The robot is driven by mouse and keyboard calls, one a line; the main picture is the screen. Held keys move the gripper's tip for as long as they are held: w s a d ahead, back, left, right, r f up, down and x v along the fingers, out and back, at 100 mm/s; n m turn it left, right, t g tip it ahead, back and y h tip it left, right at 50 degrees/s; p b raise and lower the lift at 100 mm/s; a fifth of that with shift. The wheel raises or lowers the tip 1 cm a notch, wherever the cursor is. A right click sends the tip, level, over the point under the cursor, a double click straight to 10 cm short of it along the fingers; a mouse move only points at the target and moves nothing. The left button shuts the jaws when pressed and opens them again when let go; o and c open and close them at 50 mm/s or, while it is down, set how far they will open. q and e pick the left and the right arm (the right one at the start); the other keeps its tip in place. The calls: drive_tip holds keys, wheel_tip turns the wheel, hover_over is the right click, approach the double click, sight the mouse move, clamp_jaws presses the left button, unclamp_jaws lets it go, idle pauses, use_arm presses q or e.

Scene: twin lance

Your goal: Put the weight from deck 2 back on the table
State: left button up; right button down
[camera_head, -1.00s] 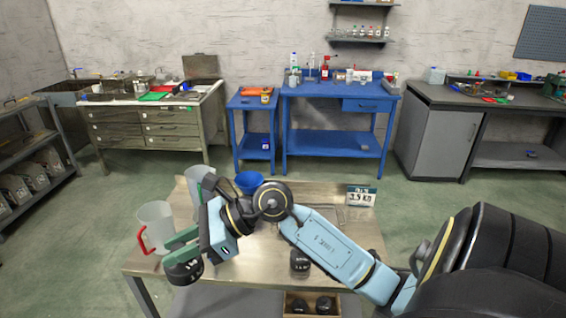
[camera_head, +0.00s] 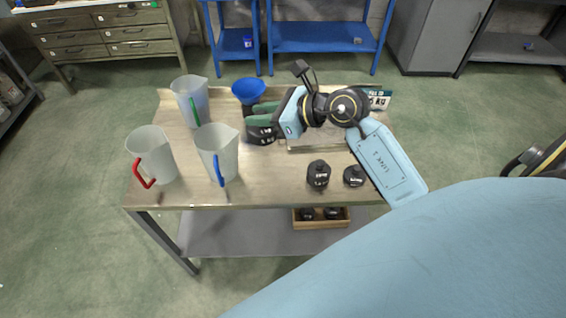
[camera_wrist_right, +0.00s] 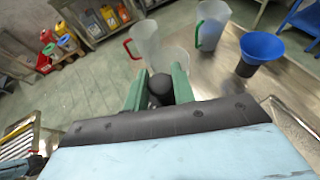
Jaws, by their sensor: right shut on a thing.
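My right gripper (camera_head: 262,113) is over the back middle of the table, just in front of the blue funnel-shaped cup. Its green fingers are shut on a black weight (camera_head: 262,134), whose dark knob (camera_wrist_right: 160,86) shows between the fingers in the right wrist view. I cannot tell if the held weight touches the surface below. Two other black weights, a taller one (camera_head: 318,174) and a lower one (camera_head: 354,176), stand at the front right of the metal table (camera_head: 270,185). A flat metal deck (camera_head: 318,143) is partly hidden under my right arm. My left gripper is out of view.
Jugs with red (camera_head: 152,158), blue (camera_head: 218,155) and green (camera_head: 191,100) handles stand on the table's left. A blue cup (camera_head: 248,90) is at the back. A display sign (camera_head: 380,99) is partly hidden by my arm. A wooden box (camera_head: 320,222) with weights sits on the lower shelf.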

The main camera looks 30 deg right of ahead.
drive_tip(key=shift+w+d+f+m+t+h+b, duration=0.15)
drive_tip(key=shift+d+f+m+t+h+b, duration=0.5)
drive_tip(key=shift+f, duration=3.15)
drive_tip(key=shift+w+d+f+m+t+h+b, duration=0.15)
drive_tip(key=shift+d+f+m+h+b, duration=1.1)
drive_tip(key=shift+f, duration=2.6)
drive_tip(key=shift+w+d+f+m+t+h+b, duration=0.15)
drive_tip(key=shift+d+f+m+t+h+b, duration=0.75)
drive_tip(key=shift+f, duration=2.9)
drive_tip(key=shift+a+n+g+y, duration=0.2)
drive_tip(key=shift+n+g+y, duration=0.2)
drive_tip(key=shift+n+g, duration=0.15)
drive_tip(key=shift+f+b, duration=0.15)
drive_tip(key=shift+b, duration=0.2)
drive_tip(key=c, duration=1.2)
unclamp_jaws()
drive_tip(key=shift+s+f, duration=0.15)
drive_tip(key=shift+o, duration=0.2)
drive_tip(key=shift+r, duration=0.2)
drive_tip(key=p+v, duration=0.2)
drive_tip(key=v, duration=1)
